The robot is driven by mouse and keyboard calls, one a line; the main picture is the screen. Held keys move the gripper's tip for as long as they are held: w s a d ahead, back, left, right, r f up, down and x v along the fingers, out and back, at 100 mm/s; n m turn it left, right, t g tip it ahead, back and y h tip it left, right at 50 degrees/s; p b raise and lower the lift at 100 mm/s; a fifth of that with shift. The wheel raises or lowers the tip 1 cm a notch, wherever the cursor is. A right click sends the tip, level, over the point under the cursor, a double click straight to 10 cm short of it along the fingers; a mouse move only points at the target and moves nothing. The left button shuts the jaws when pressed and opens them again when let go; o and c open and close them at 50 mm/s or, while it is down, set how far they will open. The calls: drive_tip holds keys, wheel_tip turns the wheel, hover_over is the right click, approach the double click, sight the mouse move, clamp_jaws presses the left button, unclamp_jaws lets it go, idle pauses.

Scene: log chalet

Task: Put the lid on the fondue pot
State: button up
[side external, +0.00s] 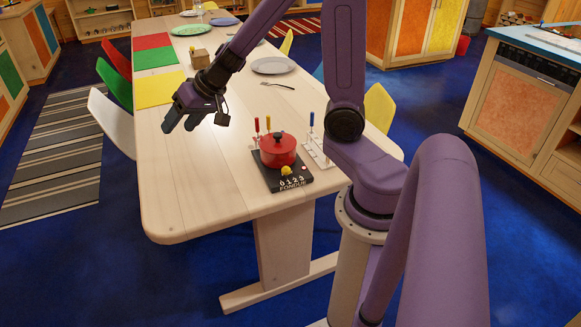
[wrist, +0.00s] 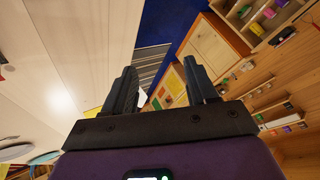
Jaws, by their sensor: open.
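The red fondue pot (side external: 278,158) stands on a black base (side external: 300,183) with a yellow knob and white markings, near the front right of the table. A red lid (side external: 270,140) with a dark knob appears to sit on top of the pot, roughly level. My gripper (side external: 179,128) is open and empty above the left part of the table, well to the left of the pot and apart from it. In the wrist view my gripper (wrist: 160,80) shows two spread fingers with nothing between them. The pot and lid are not in the wrist view.
Fork handles in red, yellow and blue (side external: 311,120) stand around the pot, by a white rack (side external: 318,152). A grey plate (side external: 273,65) and a fork (side external: 277,84) lie farther back. A yellow placemat (side external: 160,90) lies behind my gripper. The table's (side external: 190,205) front left is clear.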

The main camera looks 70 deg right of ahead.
drive_tip(key=s+a+n+g+y, duration=0.5)
drive_tip(key=s+a+n, duration=0.4)
drive_tip(key=s+a, duration=0.55)
drive_tip(key=s+d+n+g+h, duration=0.2)
drive_tip(key=s+d+n+h, duration=0.5)
drive_tip(key=s, duration=0.7)
drive_tip(key=shift+s+d+f+n+g, duration=0.15)
drive_tip(key=shift+d+f+n+g, duration=0.2)
drive_tip(key=shift+d, duration=0.35)
